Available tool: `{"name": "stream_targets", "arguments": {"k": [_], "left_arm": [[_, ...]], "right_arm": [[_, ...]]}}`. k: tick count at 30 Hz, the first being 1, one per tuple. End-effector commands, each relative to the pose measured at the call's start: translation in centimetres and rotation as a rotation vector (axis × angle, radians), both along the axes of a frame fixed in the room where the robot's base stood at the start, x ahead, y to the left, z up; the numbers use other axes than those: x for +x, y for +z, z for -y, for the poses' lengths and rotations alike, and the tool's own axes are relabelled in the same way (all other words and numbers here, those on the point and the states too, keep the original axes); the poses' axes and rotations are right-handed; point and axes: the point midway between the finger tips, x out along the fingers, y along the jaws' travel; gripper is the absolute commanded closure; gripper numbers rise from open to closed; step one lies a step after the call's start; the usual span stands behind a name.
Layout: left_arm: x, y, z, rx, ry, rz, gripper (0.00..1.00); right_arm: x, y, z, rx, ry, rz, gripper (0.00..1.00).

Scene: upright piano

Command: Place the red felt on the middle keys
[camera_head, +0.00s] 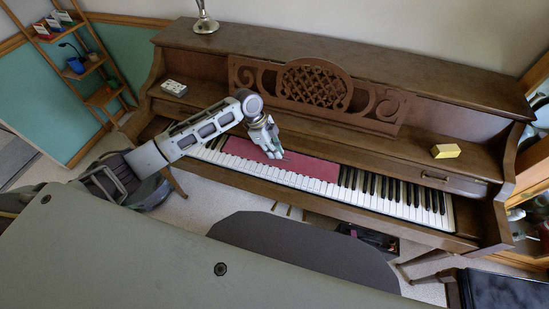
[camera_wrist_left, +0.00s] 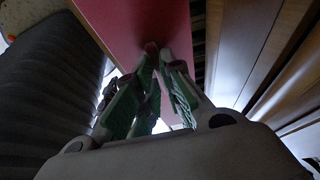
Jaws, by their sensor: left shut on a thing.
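The red felt (camera_head: 300,165) is a long flat strip lying along the left and middle part of the piano keys (camera_head: 400,205), covering mostly the rear part of them. My left gripper (camera_head: 279,154) is over the felt, near its rear edge left of its middle. In the left wrist view the felt (camera_wrist_left: 140,22) fills the top middle. The fingertips of my left gripper (camera_wrist_left: 158,52) are close together on the felt, shut on it. The exact pinch is dark and hard to make out. My right gripper is in neither view.
The upright piano (camera_head: 390,75) has a carved music stand (camera_head: 315,88) behind the keys. A yellow block (camera_head: 446,151) sits on the right ledge and a small white-topped box (camera_head: 174,87) on the left. A dark bench seat (camera_head: 305,250) stands in front. The right-hand keys are bare.

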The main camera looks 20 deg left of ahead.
Motion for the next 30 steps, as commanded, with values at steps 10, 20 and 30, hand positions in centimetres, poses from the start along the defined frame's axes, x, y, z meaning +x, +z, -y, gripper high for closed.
{"name": "stream_targets", "arguments": {"k": [10, 20, 30], "left_arm": [[0.0, -0.6, 0.0, 0.000, 0.000, 0.001, 1.00], [0.0, -2.5, 0.0, 0.001, 0.001, -0.001, 1.00], [0.0, -4.4, 0.0, 0.000, 0.000, 0.001, 1.00]], "right_arm": [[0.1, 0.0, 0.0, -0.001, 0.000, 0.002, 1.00], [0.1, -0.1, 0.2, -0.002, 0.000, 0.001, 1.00], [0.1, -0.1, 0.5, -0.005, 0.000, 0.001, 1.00]]}}
